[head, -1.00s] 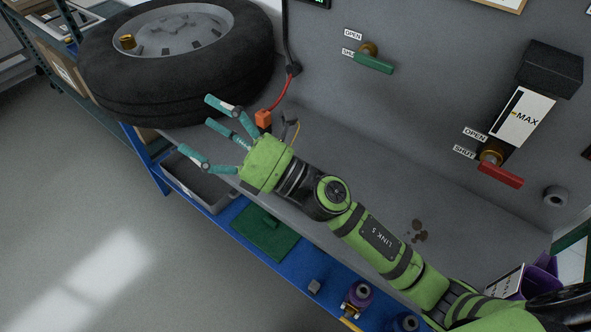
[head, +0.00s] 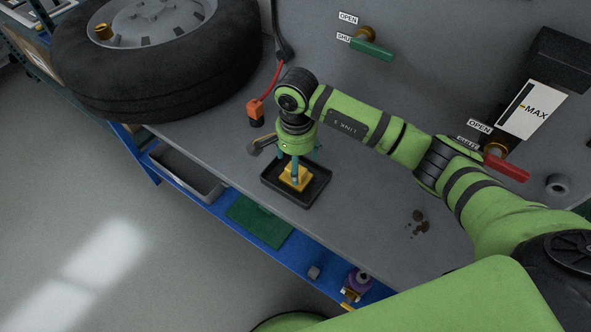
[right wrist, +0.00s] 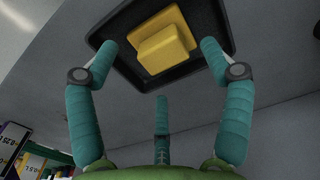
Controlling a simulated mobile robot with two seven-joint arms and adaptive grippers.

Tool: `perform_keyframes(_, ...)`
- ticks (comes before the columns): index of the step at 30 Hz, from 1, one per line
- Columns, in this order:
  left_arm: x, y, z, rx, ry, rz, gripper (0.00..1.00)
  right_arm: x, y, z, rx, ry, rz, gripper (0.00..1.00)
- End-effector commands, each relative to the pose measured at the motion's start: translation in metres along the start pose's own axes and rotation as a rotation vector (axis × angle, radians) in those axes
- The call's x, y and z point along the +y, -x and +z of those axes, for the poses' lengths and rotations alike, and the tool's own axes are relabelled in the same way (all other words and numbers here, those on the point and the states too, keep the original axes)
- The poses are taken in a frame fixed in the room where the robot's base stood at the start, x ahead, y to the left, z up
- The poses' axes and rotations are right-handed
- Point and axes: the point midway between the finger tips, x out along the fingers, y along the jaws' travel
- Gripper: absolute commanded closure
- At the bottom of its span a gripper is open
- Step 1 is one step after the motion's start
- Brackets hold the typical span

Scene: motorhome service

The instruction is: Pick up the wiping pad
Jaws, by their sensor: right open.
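The yellow wiping pad (head: 303,186) has a raised block on a wider flat base. It lies in a shallow black tray (head: 271,189) on the grey worktop. My right gripper (head: 294,179) points down over the pad, its fingers hiding part of it in the head view. In the right wrist view, the pad (right wrist: 163,50) lies beyond the spread fingers of the right gripper (right wrist: 157,48), with its raised block between the two front fingertips. The gripper is open and holds nothing. Contact with the pad cannot be told. My left gripper is not in view.
A large tyre (head: 160,75) lies at the back left of the worktop. An orange connector (head: 255,110) on a red cable is close to the tray. A green-handled valve (head: 371,50) and red-handled valve (head: 507,168) are on the wall. Dark stains (head: 418,218) mark the worktop at right.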

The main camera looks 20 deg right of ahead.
Motion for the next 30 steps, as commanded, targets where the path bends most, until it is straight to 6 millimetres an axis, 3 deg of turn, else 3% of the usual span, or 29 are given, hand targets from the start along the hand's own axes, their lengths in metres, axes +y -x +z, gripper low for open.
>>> perform_keyframes(4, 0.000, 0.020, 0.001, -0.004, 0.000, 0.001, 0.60, -0.001, -0.018, 0.000, -0.006, -0.003, 0.005, 0.20)
perform_keyframes(9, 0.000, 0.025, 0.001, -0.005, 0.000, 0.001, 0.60, -0.002, -0.041, -0.001, -0.005, -0.002, -0.001, 0.20)
perform_keyframes(17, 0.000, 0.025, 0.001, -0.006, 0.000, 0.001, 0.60, -0.003, -0.047, -0.001, -0.003, 0.000, -0.004, 0.20)
perform_keyframes(18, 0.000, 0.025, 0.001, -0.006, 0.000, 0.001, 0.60, -0.003, -0.047, -0.001, -0.004, 0.000, -0.004, 0.24)
perform_keyframes(21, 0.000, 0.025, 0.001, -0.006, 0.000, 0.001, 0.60, -0.003, -0.047, -0.001, -0.004, 0.000, -0.004, 0.63)
perform_keyframes(30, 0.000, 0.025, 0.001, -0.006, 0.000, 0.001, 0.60, -0.003, -0.047, -0.001, -0.004, -0.001, -0.003, 0.64)
